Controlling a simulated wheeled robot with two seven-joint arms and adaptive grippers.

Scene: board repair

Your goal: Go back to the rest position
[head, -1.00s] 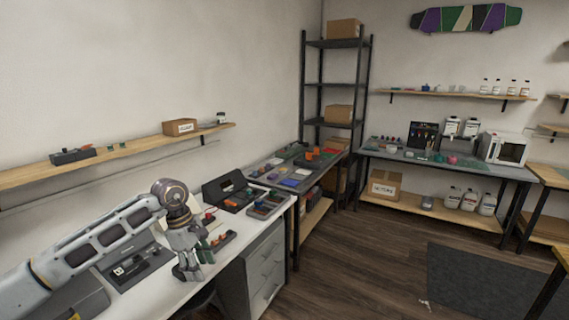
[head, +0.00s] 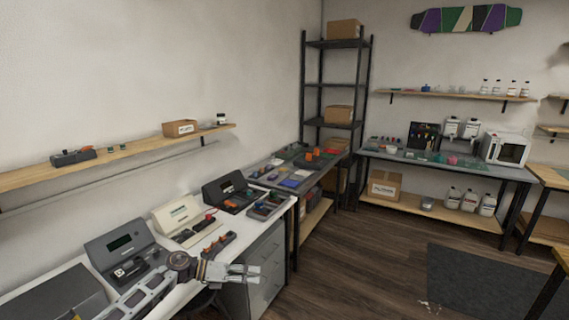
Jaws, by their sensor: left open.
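My left gripper (head: 249,273) is at the lower middle of the head view, past the right edge of the white workbench (head: 72,271). Its fingers point right, in front of the grey drawer unit (head: 264,262). It is open, with a gap between the two fingers and nothing between them. My left arm comes in from the bottom left, low over the front of the bench. My right gripper is not in view.
A grey device (head: 121,245), a cream device (head: 177,217) and a black device (head: 226,188) stand along the bench by the wall. A small tray with orange parts (head: 218,245) lies near the gripper.

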